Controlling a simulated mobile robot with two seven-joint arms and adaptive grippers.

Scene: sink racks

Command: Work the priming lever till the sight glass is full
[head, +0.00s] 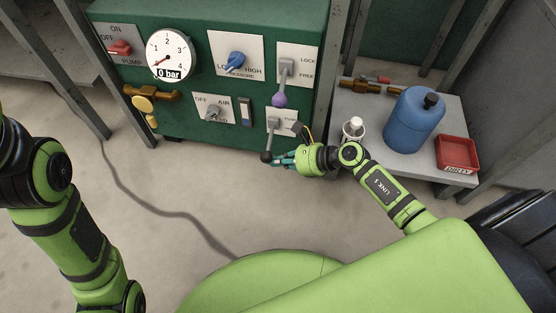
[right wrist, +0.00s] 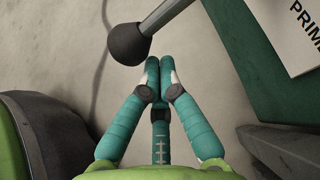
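The priming lever (head: 270,140) is a grey bar with a black ball knob, hanging down from its plate low on the green pump unit. In the right wrist view the black knob (right wrist: 128,45) is just ahead and left of my fingertips, apart from them as far as I can tell. My right gripper (head: 276,160) is beside the knob; its teal fingers (right wrist: 160,68) are closed together with nothing between them. The sight glass appears to be the small narrow window (head: 245,112) left of the lever plate; its level is too small to read. My left gripper is out of view.
The unit also carries a gauge (head: 169,54) near 0 bar, a red pump switch (head: 120,47), a blue pressure knob (head: 236,58) and a purple-knobbed lock lever (head: 280,98). A side table holds a blue bottle (head: 411,119) and a red tray (head: 455,151).

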